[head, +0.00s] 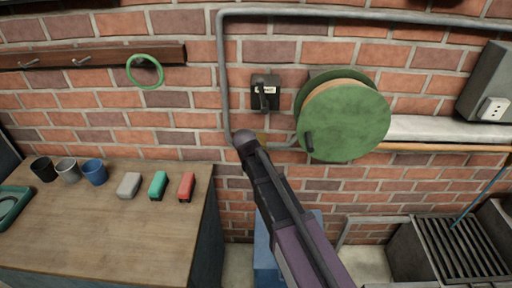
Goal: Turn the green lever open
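I cannot make out a green lever in the head view. A round green disc on a reel (352,122) is mounted on the brick wall right of centre, with a short dark handle (308,142) at its lower left. A small dark wall box (263,92) with a dark upright handle and a pale label is left of the reel. My arm reaches up from the bottom, and its rounded purple end joint covers part of the wall below the box. No gripper fingers show.
A wooden bench (100,232) at left holds several cups and a grey, a green (158,185) and a red block. A green ring (145,71) hangs from a wooden rail. A grey pipe runs along the wall. A slatted metal unit (450,250) stands at lower right.

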